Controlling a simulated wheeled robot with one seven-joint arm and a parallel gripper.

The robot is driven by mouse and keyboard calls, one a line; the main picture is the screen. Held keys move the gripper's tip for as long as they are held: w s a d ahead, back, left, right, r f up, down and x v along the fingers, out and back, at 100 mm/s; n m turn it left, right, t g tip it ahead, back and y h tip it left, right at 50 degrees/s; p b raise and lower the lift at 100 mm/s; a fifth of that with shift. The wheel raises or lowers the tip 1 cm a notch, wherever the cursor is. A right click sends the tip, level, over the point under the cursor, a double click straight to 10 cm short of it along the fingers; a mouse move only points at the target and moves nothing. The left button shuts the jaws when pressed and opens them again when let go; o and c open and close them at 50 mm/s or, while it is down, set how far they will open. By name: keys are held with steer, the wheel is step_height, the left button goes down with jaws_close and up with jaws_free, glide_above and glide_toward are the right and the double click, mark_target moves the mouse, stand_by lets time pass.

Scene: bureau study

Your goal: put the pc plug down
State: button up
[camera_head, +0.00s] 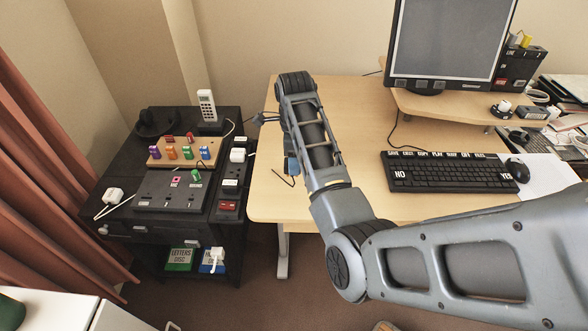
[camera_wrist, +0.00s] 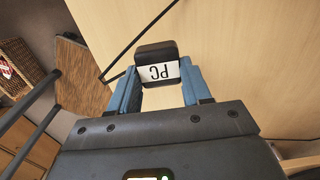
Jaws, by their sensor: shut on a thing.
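The pc plug (camera_wrist: 157,52) is a black block with a white label reading PC, upside down in the wrist view. My gripper (camera_wrist: 158,80) is shut on it, with one blue finger on each side. In the head view my gripper (camera_head: 291,166) is at the left part of the desk (camera_head: 345,122), close to its left edge. The plug is hidden there behind my arm. Pale wood lies behind the plug in the wrist view. I cannot tell whether the plug touches it.
A black cabinet (camera_head: 113,178) left of the desk carries a phone (camera_head: 207,105), a wooden board with coloured pieces (camera_head: 176,160) and a power strip (camera_head: 231,184). A keyboard (camera_head: 447,173) and monitor (camera_head: 450,40) stand on the right. The desk between my gripper and the keyboard looks mostly clear.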

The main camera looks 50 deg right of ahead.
steer(key=shift+a+f, duration=0.1)
steer(key=shift+f, duration=2)
steer(key=shift+f, duration=0.1)
steer(key=o, duration=1)
